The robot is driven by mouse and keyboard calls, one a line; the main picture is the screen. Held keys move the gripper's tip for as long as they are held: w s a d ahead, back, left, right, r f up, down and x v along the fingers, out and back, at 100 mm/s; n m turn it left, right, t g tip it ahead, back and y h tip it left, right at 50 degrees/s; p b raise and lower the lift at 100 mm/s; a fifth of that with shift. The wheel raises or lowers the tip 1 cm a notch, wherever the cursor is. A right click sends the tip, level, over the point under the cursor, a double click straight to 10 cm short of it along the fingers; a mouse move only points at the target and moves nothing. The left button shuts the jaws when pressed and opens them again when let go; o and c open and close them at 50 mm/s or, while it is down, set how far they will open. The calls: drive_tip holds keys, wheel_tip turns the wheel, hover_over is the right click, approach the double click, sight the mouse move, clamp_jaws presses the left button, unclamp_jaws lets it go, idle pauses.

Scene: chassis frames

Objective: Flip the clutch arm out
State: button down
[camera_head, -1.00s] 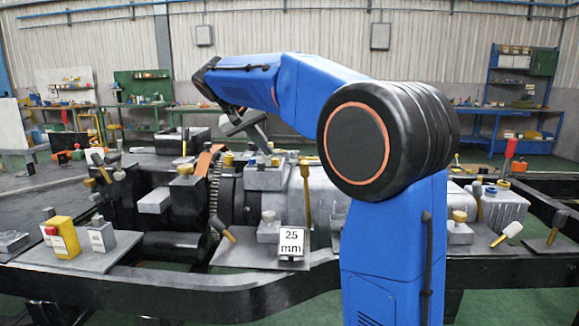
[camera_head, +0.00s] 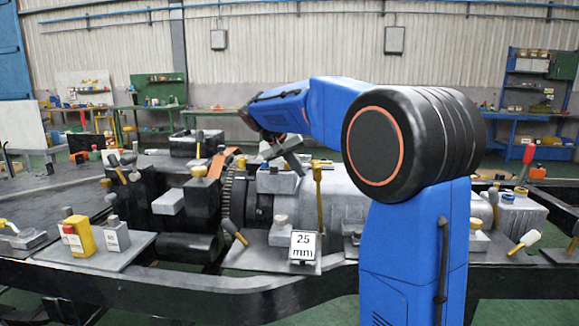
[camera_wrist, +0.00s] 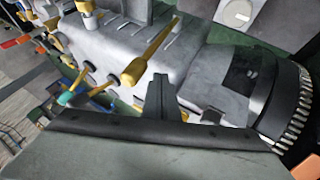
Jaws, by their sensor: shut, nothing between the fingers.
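My gripper (camera_head: 290,160) hangs above the grey gearbox housing (camera_head: 345,200) in the head view. In the wrist view its fingers (camera_wrist: 160,95) are shut and empty, pointing at the housing. A long yellow lever with a round knob (camera_wrist: 150,52) lies just beyond the fingertips there, apart from them as far as I can tell. A tall yellow lever (camera_head: 318,195) stands upright on the housing in the head view, right of the gripper. A shorter yellow-handled lever (camera_head: 235,232) leans near the toothed ring (camera_head: 228,190). I cannot tell which lever is the clutch arm.
A "25 mm" sign (camera_head: 303,246) stands on the front plate. A yellow block (camera_head: 78,235) and grey blocks sit on a plate at left. A black chassis rail (camera_head: 180,295) runs along the front. More levers and knobs crowd the housing. The toothed ring shows at the wrist view's right.

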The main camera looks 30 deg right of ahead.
drive_tip(key=shift+s+d, duration=0.35)
drive_tip(key=shift+d, duration=0.55)
drive_tip(key=shift+s+d+r, duration=0.1)
